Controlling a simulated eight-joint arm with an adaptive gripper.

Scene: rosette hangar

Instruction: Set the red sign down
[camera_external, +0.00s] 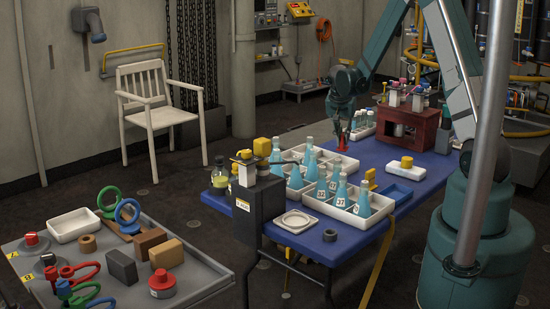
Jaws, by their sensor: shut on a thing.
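The red sign (342,147) shows as a small red piece at the far edge of the blue table (400,158), just under my gripper (342,138). My gripper points down and is shut on the red sign. The dark fingers hide its upper part. It is too small to tell whether its lower end touches the table or the white tray beside it.
White divided trays (352,215) with several blue-liquid flasks stand close in front of the gripper. A small rack of vials (362,126) and a dark red rack (405,128) stand to the right.

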